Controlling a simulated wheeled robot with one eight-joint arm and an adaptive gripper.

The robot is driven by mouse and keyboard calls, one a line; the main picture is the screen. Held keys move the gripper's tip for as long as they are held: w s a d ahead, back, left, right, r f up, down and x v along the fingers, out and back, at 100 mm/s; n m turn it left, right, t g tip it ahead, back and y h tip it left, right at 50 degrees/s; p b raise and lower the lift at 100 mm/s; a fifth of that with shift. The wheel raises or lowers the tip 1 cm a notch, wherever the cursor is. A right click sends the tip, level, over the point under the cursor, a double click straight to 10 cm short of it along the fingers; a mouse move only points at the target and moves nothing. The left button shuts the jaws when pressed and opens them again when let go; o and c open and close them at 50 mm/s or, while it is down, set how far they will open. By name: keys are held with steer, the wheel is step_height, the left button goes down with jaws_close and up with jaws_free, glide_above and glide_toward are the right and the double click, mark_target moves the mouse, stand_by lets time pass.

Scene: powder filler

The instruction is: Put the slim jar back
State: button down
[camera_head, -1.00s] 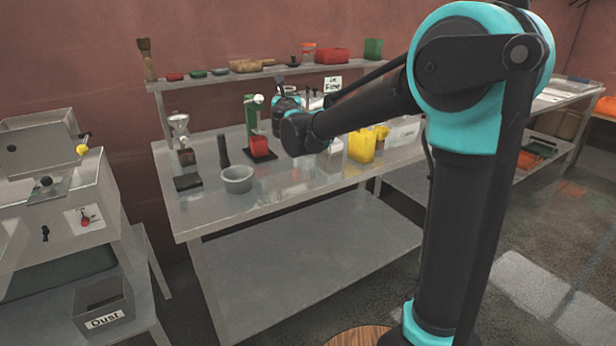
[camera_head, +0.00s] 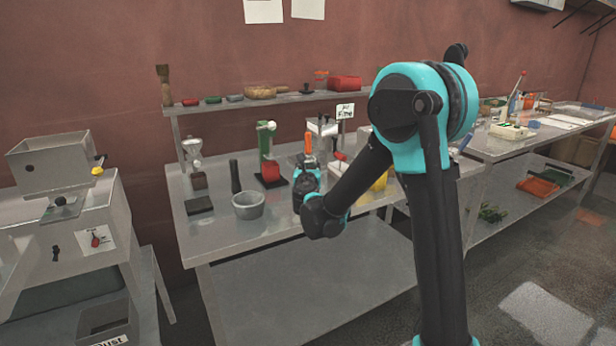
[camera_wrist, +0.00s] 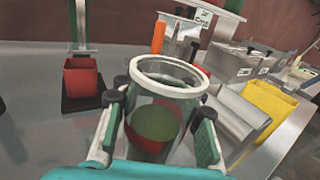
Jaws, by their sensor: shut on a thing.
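A clear glass jar (camera_wrist: 168,75) with a pale rim stands between my gripper's fingers in the wrist view. Something dark green and red shows at its lower part; I cannot tell whether it is inside or behind the glass. My gripper (camera_wrist: 158,135) is shut on the jar, one finger on each side. In the head view my gripper (camera_head: 306,172) is over the metal bench (camera_head: 225,228), right of the green stand, and the jar is hidden. I cannot tell whether the jar touches the bench.
A green stand (camera_head: 266,142) with a red cup (camera_head: 270,173) is left of my gripper. A grey mortar (camera_head: 248,205) stands nearer the front left. A yellow bin (camera_wrist: 270,108) is to the right. A shelf (camera_head: 230,106) with small items runs along the back. The bench's front edge is clear.

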steer(key=shift+f, duration=2.15)
steer(key=c, duration=1)
jaws_free()
steer(key=shift+f, duration=0.15)
